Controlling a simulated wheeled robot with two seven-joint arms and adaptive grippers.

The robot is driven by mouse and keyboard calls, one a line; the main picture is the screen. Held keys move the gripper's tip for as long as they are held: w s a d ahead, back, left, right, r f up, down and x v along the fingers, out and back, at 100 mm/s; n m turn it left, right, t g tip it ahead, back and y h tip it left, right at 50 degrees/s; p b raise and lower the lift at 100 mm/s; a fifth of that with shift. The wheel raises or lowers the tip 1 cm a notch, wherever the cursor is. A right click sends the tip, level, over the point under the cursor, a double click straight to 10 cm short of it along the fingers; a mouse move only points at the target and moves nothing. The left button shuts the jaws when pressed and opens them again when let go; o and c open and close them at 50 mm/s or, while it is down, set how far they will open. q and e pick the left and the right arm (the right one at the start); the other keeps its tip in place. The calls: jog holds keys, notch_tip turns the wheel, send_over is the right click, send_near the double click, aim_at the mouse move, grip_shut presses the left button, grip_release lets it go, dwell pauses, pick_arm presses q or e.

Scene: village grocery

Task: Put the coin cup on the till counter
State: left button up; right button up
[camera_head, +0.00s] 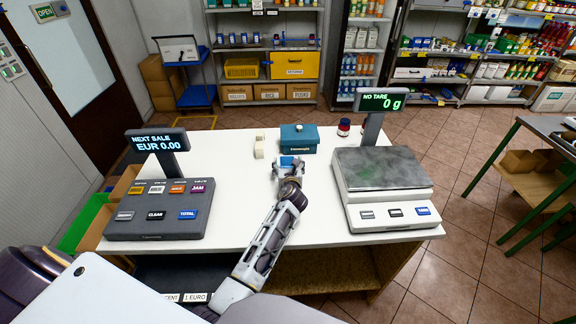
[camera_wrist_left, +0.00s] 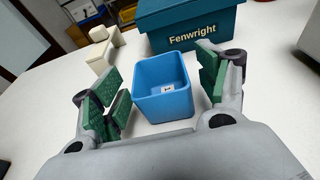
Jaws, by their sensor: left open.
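The coin cup (camera_wrist_left: 163,88) is a blue square cup with a small white label inside. It stands upright on the white till counter (camera_head: 240,222), and its top also shows in the head view (camera_head: 288,161). My left gripper (camera_wrist_left: 163,85) is open, with its green finger pads on either side of the cup and apart from it. In the head view my left gripper (camera_head: 289,168) reaches over the middle of the counter and partly hides the cup. My right gripper does not show.
A teal Fenwright box (camera_head: 299,139) stands just behind the cup, with a small cream object (camera_head: 259,147) to its left. The till (camera_head: 160,208) is at the left and the scale (camera_head: 382,185) at the right.

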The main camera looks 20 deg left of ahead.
pick_arm(q)
jog(key=shift+r, duration=0.15)
jog(key=shift+v, duration=6)
